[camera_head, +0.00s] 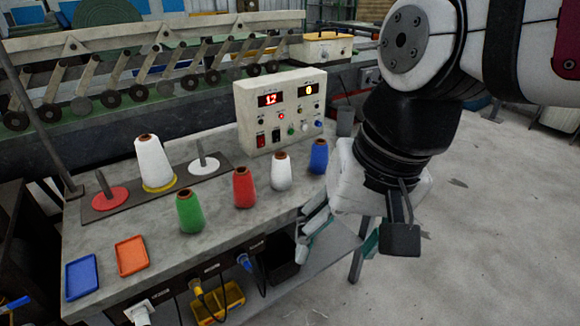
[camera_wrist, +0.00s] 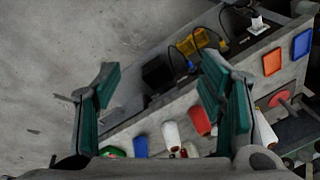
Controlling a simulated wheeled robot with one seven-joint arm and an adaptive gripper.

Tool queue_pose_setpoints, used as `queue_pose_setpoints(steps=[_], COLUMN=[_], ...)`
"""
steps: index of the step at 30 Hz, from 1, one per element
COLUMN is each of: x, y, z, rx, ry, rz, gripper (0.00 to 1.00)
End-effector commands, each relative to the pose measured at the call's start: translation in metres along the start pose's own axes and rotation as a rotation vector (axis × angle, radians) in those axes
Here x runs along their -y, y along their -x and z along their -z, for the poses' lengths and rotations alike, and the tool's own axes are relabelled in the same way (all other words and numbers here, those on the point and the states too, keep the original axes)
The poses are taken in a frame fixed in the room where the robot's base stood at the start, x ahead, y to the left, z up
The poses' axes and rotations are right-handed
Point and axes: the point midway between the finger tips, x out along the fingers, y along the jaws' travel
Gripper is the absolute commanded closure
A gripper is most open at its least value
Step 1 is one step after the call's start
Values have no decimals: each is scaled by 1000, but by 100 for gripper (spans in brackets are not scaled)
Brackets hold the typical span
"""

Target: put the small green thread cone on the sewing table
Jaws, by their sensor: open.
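The small green thread cone (camera_head: 189,212) stands upright on the grey table (camera_head: 150,205), at the left end of a row of small cones. In the wrist view I cannot make it out; the right finger probably covers that spot. My gripper (camera_head: 357,238) is open and empty, off the right end of the table and well apart from the green cone. I cannot tell whether this grey table is the sewing table.
Red (camera_head: 244,188), white (camera_head: 281,171) and blue (camera_head: 318,157) cones stand in the row. Behind are a large white cone (camera_head: 153,162), spindles and a control box (camera_head: 280,110). Orange (camera_head: 131,255) and blue (camera_head: 82,277) trays lie front left. Floor on the right is clear.

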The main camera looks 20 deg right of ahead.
Motion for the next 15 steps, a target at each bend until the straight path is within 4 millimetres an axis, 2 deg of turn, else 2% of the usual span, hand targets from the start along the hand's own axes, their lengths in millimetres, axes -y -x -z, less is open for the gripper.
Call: queue_pose_setpoints(steps=[1,3,6,9,15], x=[-14,-30,-44,-51,-52], y=[2,3,3,3,3], z=[-13,-27,-40,-46,-47], rx=[-8,-5,2,8,10], ry=[80,180,275,317,327], rz=[-30,-69,-107,-123,-126], gripper=[36,36,36,36,36])
